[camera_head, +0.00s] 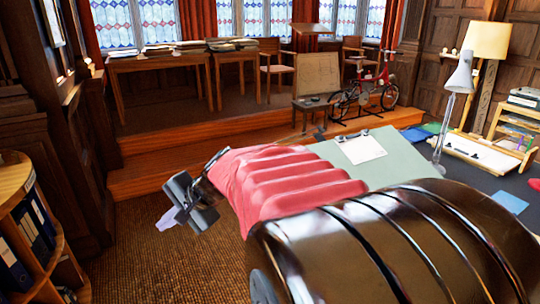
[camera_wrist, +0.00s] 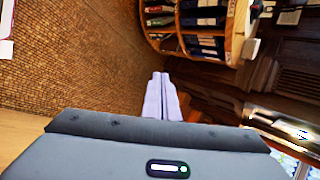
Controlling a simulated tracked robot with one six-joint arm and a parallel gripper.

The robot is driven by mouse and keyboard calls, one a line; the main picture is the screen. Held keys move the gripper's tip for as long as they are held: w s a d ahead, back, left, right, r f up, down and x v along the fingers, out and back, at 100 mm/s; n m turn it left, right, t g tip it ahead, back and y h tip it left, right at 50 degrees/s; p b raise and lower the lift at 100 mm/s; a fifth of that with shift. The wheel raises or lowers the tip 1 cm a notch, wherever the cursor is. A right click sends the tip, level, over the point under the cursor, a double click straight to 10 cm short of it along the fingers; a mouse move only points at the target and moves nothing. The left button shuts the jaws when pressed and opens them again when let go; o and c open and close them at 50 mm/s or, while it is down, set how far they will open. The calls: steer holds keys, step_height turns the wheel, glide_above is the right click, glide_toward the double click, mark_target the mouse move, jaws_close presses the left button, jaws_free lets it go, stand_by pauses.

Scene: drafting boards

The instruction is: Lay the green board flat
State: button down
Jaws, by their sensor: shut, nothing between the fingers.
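The pale green board (camera_head: 405,150) is right of the middle in the head view, with a white sheet (camera_head: 361,149) on it. My arm hides its lower part, and I cannot tell how steeply it is tilted. My gripper (camera_head: 170,219) is well to the left of the board, over the brown carpet and apart from it. In the wrist view the two pale lavender fingers (camera_wrist: 162,98) are shut together with nothing between them. The green board does not show clearly in the wrist view.
A desk lamp (camera_head: 458,80) rises at the board's right. A curved bookshelf (camera_head: 22,205) with binders stands at the left; it also shows in the wrist view (camera_wrist: 236,25). A wooden step (camera_head: 150,170) and a red bicycle (camera_head: 372,88) are behind. Carpet (camera_head: 165,262) near the gripper is clear.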

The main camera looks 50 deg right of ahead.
steer(key=s+a+n+g+h, duration=0.1)
steer(key=s+a+n, duration=0.4)
steer(key=s, duration=0.5)
steer(key=s+a+f+n+g+h, duration=0.1)
steer(key=s+a+n, duration=0.4)
steer(key=s+n, duration=0.5)
steer(key=shift+s+f+g+h, duration=0.25)
steer(key=shift+s+g+h, duration=0.2)
steer(key=shift+h, duration=0.45)
steer(key=shift+s, duration=0.1)
